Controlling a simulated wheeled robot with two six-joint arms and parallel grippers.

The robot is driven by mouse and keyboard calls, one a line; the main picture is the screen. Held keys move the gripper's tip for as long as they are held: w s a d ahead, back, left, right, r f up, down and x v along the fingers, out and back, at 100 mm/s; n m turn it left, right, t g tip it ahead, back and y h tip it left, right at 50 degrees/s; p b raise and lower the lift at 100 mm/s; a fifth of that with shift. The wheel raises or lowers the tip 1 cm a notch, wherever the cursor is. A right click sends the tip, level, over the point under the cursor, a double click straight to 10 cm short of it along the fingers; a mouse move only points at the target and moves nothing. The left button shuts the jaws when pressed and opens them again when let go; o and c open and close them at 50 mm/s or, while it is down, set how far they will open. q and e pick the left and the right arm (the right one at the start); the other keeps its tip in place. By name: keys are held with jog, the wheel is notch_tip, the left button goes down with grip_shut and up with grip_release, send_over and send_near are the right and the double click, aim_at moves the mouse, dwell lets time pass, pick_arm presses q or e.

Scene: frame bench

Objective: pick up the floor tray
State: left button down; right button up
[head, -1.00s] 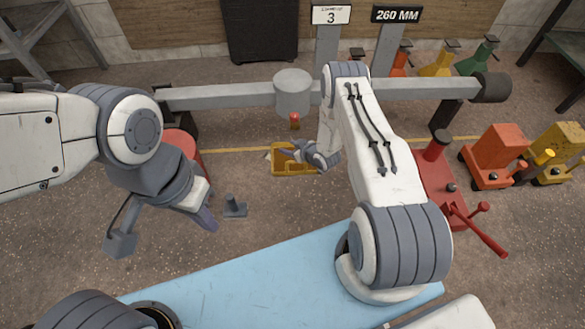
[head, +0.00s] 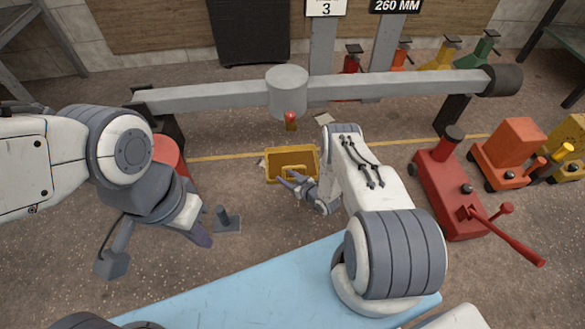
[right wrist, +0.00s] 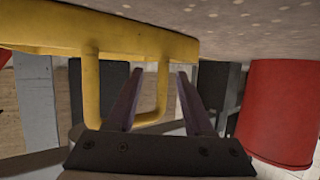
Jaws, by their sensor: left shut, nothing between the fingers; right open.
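The yellow floor tray (head: 292,152) lies on the floor in the middle of the head view, below the grey crossbeam. Its near side carries a raised yellow handle. In the right wrist view the tray's yellow rim (right wrist: 120,38) crosses the upper left, and the handle (right wrist: 152,117) hangs between and just beyond my right fingers. My right gripper (head: 285,177) is open at the tray's near side; it also shows in the right wrist view (right wrist: 158,85). I cannot tell whether a finger touches the handle. My left gripper (head: 203,236) is shut and empty, left of the tray.
A grey crossbeam (head: 390,88) spans above the tray, with a small red-tipped part (head: 291,121) hanging under it. A red floor jack (head: 448,195) stands at right. A light blue surface (head: 270,285) lies in front.

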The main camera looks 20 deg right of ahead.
jog(key=b+x, duration=0.4)
jog(key=x, duration=0.1)
jog(key=shift+s+a+f, duration=0.1)
jog(key=shift+s+f, duration=0.1)
jog(key=shift+f, duration=0.1)
jog(key=shift+w, duration=0.15)
jog(key=shift+r, duration=0.15)
grip_shut()
dwell(0.8)
